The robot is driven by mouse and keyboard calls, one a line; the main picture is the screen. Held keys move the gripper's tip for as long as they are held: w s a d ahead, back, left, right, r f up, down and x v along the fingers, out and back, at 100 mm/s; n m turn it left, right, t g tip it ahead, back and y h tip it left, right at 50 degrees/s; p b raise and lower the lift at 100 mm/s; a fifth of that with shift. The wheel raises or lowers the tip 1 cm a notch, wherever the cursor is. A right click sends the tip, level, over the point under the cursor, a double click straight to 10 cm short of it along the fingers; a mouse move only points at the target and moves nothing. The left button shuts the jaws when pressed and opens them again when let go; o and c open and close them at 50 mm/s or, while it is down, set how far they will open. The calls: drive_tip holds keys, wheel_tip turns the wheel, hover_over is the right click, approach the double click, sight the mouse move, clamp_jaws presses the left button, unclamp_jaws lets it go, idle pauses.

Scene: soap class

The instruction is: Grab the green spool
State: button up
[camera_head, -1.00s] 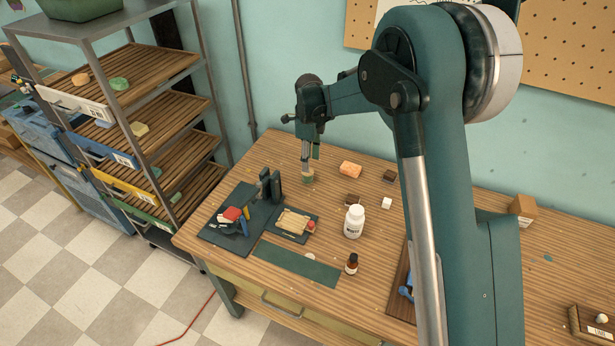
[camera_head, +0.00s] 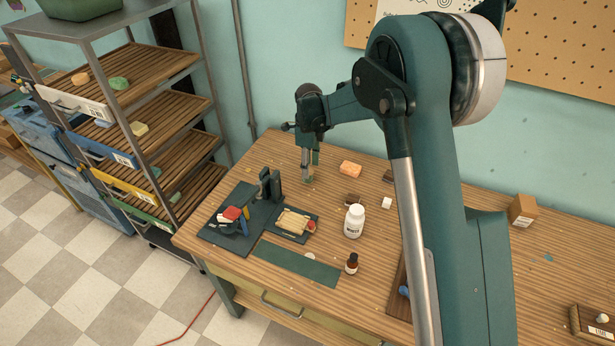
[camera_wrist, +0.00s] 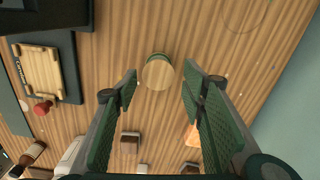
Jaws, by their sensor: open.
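The green spool (camera_wrist: 158,72) stands upright on the wooden table in the wrist view. Its pale wooden round top faces the camera and a green band shows at its far rim. My gripper (camera_wrist: 160,82) is open, with one finger on each side of the spool and clear space between. In the head view my gripper (camera_head: 308,178) points down at the table's back left, low over the surface. The spool is mostly hidden by the fingers there; only a little green (camera_head: 310,180) shows.
An orange sponge-like block (camera_head: 350,168) lies right of my gripper. Dark mats with a press stand (camera_head: 270,185) and a wooden tray (camera_head: 293,222) are at left.

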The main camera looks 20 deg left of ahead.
drive_tip(key=shift+s+f, duration=0.15)
drive_tip(key=shift+f, duration=2.1)
drive_tip(key=c, duration=0.8)
